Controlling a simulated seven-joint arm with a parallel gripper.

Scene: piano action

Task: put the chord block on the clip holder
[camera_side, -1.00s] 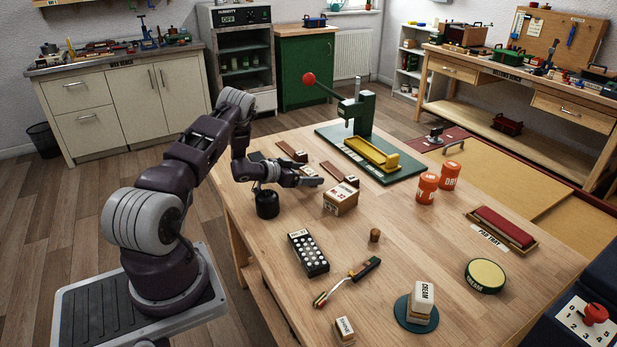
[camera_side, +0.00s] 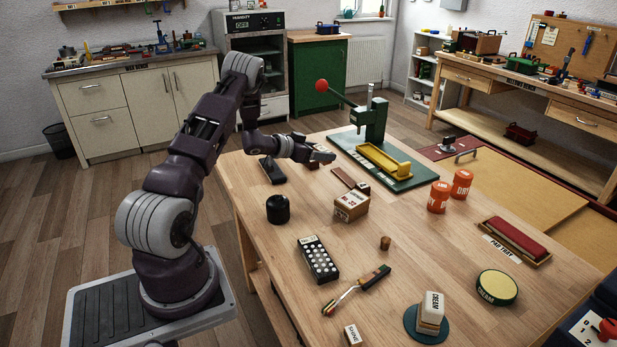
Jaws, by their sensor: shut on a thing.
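My gripper (camera_side: 325,157) is at the far left part of the table, near the green press, with its fingers pointing right. It is shut on a small brown block (camera_side: 314,165), mostly hidden by the fingers. This may be the chord block; no label on it can be read. Whether it touches the table cannot be told. A low dark block (camera_side: 272,171) lies under my wrist. A long brown block (camera_side: 344,177) with a small pale-marked piece at its right end lies in front of the gripper. Which thing is the clip holder cannot be told for sure.
The green press (camera_side: 374,130) with a yellow tray (camera_side: 383,160) stands behind the gripper. A labelled box (camera_side: 351,205), a black cylinder (camera_side: 278,209) and orange jars (camera_side: 439,197) stand nearby. A black studded box (camera_side: 318,260) is in front. Bare table lies between.

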